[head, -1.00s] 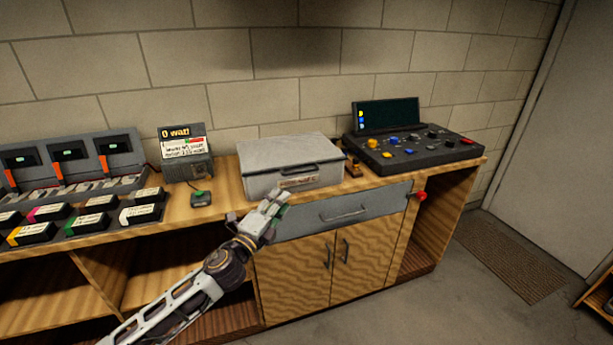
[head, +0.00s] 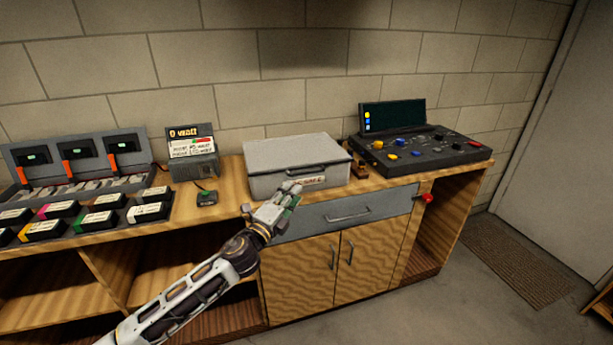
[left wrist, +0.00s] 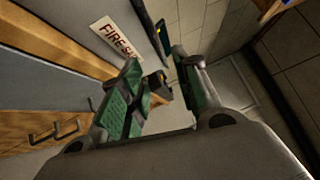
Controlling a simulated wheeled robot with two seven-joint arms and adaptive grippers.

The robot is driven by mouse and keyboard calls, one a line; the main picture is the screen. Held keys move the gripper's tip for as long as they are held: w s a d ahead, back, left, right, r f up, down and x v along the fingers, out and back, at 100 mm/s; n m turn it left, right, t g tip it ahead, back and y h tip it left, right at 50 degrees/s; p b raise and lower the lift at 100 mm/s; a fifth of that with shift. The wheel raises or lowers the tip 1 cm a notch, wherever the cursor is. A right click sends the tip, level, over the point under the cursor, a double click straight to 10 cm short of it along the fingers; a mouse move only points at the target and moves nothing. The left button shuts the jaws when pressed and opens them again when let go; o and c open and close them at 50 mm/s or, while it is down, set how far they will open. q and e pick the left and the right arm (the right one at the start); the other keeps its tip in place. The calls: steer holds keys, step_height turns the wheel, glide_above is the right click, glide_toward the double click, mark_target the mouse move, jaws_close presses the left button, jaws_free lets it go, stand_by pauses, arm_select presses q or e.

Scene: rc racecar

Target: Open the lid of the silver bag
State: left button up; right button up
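The silver bag is a flat, hard silver case (head: 296,152) on the wooden counter. Its lid is shut, and a handle and a label (head: 312,181) are on its front side. The label also shows close up in the left wrist view (left wrist: 116,37). My left gripper (head: 270,202) is in front of the case's front left part, near its lower front edge. In the left wrist view its green-padded fingers (left wrist: 160,75) are apart with nothing between them. Whether a fingertip touches the case cannot be told. My right gripper is in neither view.
A control console (head: 420,150) with a screen stands right of the case. A small display box (head: 192,155) and a button unit (head: 207,197) are to its left, beyond them several cartridges. Below the case is a grey drawer (head: 345,214) with a handle.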

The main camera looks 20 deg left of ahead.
arm_select(q)
steer(key=shift+x, duration=5)
steer(key=shift+d, duration=0.1)
jaws_close()
